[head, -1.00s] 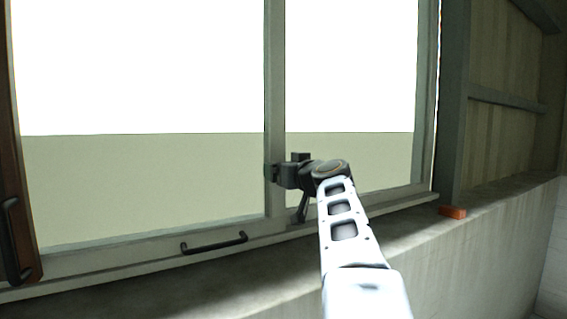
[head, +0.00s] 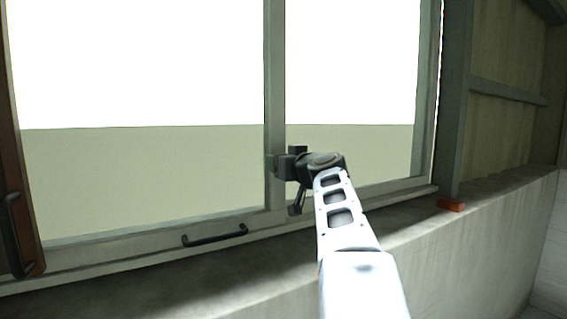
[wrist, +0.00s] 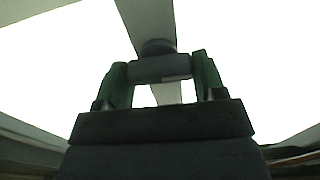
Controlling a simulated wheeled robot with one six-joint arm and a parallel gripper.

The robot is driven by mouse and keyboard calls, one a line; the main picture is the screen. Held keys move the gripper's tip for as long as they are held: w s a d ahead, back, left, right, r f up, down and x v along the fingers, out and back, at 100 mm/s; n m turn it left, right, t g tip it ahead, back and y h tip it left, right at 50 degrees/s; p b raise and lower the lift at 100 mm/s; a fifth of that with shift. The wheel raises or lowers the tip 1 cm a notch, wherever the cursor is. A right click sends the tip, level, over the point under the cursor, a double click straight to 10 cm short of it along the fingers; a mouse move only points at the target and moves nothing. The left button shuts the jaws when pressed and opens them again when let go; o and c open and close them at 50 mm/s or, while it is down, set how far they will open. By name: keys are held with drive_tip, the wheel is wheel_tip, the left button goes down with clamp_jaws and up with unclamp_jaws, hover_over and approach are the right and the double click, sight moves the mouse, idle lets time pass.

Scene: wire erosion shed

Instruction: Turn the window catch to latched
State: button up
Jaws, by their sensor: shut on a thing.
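The window catch (wrist: 160,68) shows in the wrist view as a dark grey bar lying crosswise, with a dark rounded part (wrist: 158,47) just beyond it on the window's upright bar. My gripper (wrist: 161,80) has its two green fingers on either end of the catch bar and is shut on it. In the head view my gripper (head: 272,164) is at the middle upright (head: 275,100) of the window. There the catch is mostly hidden behind my gripper and wrist, so I cannot tell its angle from that view.
A black pull handle (head: 214,236) is on the window's bottom rail, left of my arm. A brown upright with a dark handle (head: 17,235) is at the far left. An orange-red block (head: 451,205) lies on the sill (head: 490,205) at the right. The sill is otherwise clear.

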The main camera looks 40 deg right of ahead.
drive_tip(key=shift+m, duration=0.3)
drive_tip(key=m+b, duration=0.2)
drive_tip(key=m, duration=0.1)
drive_tip(key=shift+d+f, duration=0.1)
drive_tip(key=m+b, duration=0.1)
drive_tip(key=m, duration=0.9)
drive_tip(key=shift+d, duration=0.1)
drive_tip(key=m, duration=0.4)
drive_tip(key=shift+f+p, duration=0.1)
drive_tip(key=shift+p, duration=0.25)
drive_tip(key=shift+m, duration=0.3)
drive_tip(key=o, duration=0.9)
drive_tip(key=shift+s, duration=0.15)
